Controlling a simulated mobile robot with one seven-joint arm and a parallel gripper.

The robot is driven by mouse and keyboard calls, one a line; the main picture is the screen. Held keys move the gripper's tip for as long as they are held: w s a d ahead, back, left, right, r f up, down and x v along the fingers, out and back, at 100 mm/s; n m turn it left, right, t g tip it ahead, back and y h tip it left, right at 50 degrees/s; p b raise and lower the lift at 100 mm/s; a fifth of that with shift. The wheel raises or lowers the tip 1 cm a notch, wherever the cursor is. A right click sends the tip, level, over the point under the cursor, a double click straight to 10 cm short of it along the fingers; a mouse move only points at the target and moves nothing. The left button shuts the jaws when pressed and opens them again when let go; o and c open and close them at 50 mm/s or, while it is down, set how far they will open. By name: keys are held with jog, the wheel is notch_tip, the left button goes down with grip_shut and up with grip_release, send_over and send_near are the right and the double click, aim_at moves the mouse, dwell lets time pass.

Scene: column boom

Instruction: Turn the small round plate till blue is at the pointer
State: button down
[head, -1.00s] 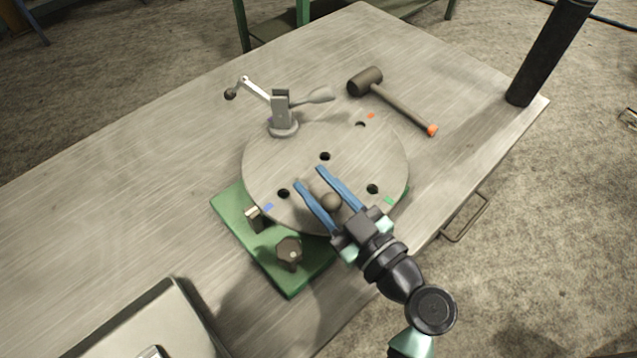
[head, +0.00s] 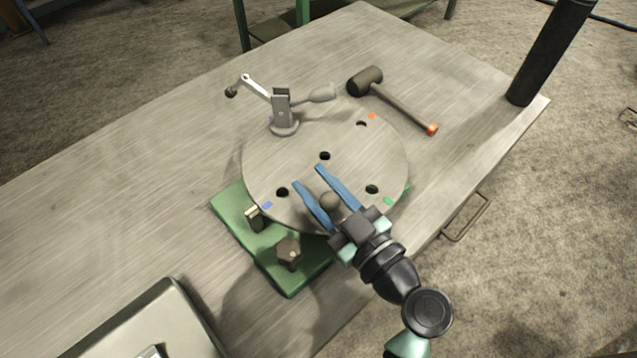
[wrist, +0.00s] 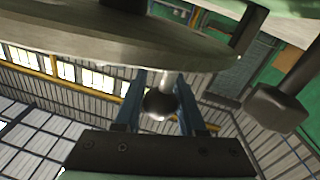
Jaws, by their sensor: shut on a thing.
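The round grey plate (head: 290,160) lies over a green base (head: 232,207) on the bench. A blue mark (head: 266,205) is at its lower-left rim, a green mark (head: 388,201) at lower right and an orange mark (head: 371,116) at upper right. My gripper (head: 308,176) is shut on the round knob (head: 330,201) near the plate's front rim. The wrist view shows the ball of the knob (wrist: 158,104) between the fingers, below the plate edge (wrist: 120,48).
A grey clamp with a crank handle (head: 281,108) stands at the plate's back left rim. A mallet (head: 365,82) lies behind right. A dark hexagonal knob (head: 288,252) stands on the base in front. A tray (head: 130,325) is front left; a dark post (head: 545,55) is right.

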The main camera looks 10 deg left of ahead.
jog(key=shift+a+f+m+t+h, duration=0.15)
jog(key=shift+a+m+t+h, duration=0.15)
jog(key=shift+h, duration=0.1)
jog(key=shift+a+b, duration=0.15)
jog(key=shift+b, duration=0.2)
jog(key=c, duration=0.5)
grip_release()
jog(key=shift+s, duration=0.1)
jog(key=b+v, duration=0.2)
jog(key=v, duration=1.1)
jog(key=shift+s+a+b, duration=0.1)
jog(key=shift+a+b, duration=0.05)
jog(key=shift+b, duration=0.25)
